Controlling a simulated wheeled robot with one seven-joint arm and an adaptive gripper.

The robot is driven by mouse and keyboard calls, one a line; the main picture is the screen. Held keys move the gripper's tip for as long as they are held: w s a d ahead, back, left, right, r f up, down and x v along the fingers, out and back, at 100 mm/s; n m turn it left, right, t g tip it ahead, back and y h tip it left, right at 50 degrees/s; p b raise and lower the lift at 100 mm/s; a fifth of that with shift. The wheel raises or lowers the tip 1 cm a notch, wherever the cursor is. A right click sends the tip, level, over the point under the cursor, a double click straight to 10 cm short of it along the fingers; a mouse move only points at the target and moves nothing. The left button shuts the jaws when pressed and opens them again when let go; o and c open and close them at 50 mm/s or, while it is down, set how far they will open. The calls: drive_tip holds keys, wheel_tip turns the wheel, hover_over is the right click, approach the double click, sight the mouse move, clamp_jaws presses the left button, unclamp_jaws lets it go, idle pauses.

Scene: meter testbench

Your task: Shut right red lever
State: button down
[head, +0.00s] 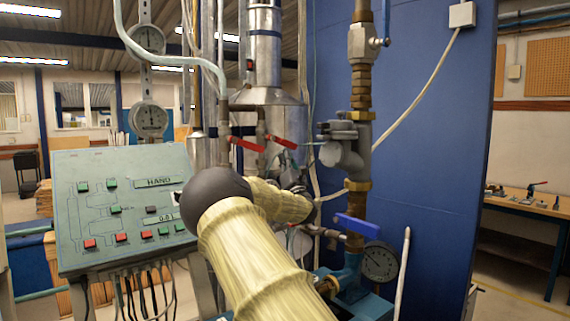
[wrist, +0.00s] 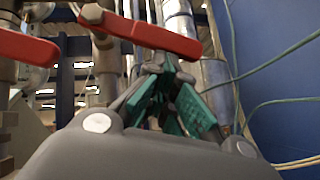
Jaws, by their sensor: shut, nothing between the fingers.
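The right red lever (head: 280,142) sits on a thin vertical pipe in the head view, tilted down to its right. In the wrist view the same lever (wrist: 150,35) crosses the top middle, just above my fingertips. The left red lever (head: 245,144) is beside it, and also shows at the wrist view's left edge (wrist: 26,46). My gripper (wrist: 165,75) has green-padded fingers that converge under the right lever, with nothing held between them. I cannot tell whether they touch it. In the head view my gripper (head: 290,168) is small, dark and partly hidden by my arm.
A control panel (head: 120,205) with buttons stands at left. A thick pipe with a blue lever (head: 357,226) and a gauge (head: 379,261) stands right of my arm. A blue wall (head: 440,150) is behind. Thin hoses (wrist: 270,103) run at right in the wrist view.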

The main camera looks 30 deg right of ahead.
drive_tip(key=shift+s+r, duration=0.1)
drive_tip(key=shift+r, duration=0.6)
drive_tip(key=v, duration=1.2)
drive_tip(key=shift+f, duration=0.7)
